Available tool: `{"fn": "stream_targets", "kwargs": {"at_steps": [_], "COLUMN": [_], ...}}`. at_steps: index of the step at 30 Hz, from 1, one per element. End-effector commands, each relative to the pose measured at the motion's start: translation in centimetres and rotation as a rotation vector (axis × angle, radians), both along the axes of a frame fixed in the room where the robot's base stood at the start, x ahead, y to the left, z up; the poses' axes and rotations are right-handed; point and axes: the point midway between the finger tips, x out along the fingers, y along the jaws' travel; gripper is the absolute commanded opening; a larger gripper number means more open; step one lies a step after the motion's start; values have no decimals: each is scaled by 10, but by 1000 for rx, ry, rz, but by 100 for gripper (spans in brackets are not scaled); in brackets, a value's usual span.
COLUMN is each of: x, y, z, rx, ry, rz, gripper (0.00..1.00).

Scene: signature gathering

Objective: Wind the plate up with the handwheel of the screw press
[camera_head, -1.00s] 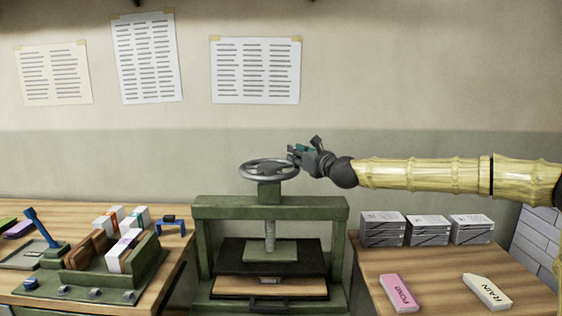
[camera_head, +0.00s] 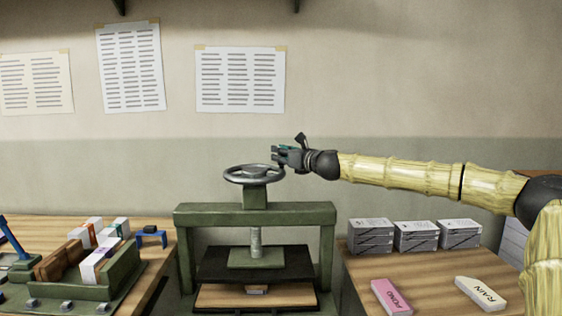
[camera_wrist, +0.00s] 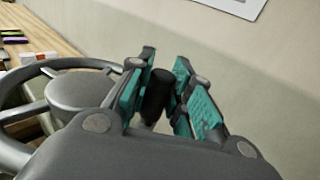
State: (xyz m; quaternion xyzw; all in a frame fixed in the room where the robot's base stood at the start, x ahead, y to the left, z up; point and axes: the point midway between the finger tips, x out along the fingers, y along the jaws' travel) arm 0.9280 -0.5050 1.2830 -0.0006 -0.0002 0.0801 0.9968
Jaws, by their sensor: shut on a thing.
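The green screw press stands in the middle with its grey handwheel (camera_head: 240,176) on top of a vertical screw (camera_head: 256,240). My gripper (camera_head: 278,155) is at the back right of the wheel's rim. In the wrist view the teal pads of my gripper (camera_wrist: 160,92) are on either side of the wheel's upright black handle (camera_wrist: 157,97), and are shut on it. The wheel (camera_wrist: 75,90) shows at the left there.
On the right table are stacked grey packets (camera_head: 370,238), a pink block (camera_head: 391,297) and a cream block (camera_head: 481,292). On the left table stands a green tray (camera_head: 125,270) with several upright blocks. Paper sheets (camera_head: 240,79) hang on the wall behind.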

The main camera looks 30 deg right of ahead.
Motion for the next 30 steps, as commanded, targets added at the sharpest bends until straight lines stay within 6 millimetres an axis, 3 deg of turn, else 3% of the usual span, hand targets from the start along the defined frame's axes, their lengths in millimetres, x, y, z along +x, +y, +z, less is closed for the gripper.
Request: {"fn": "stream_targets", "kwargs": {"at_steps": [18, 19, 22, 30], "x": [5, 5, 5, 5], "y": [-4, -4, -4, -1], "z": [2, 2, 2, 1], "rx": [1, 1, 1, 0], "ry": [-3, -3, -3, -1], "rz": [-7, -7, -6, -1], "gripper": [0, 22, 41, 43]}}
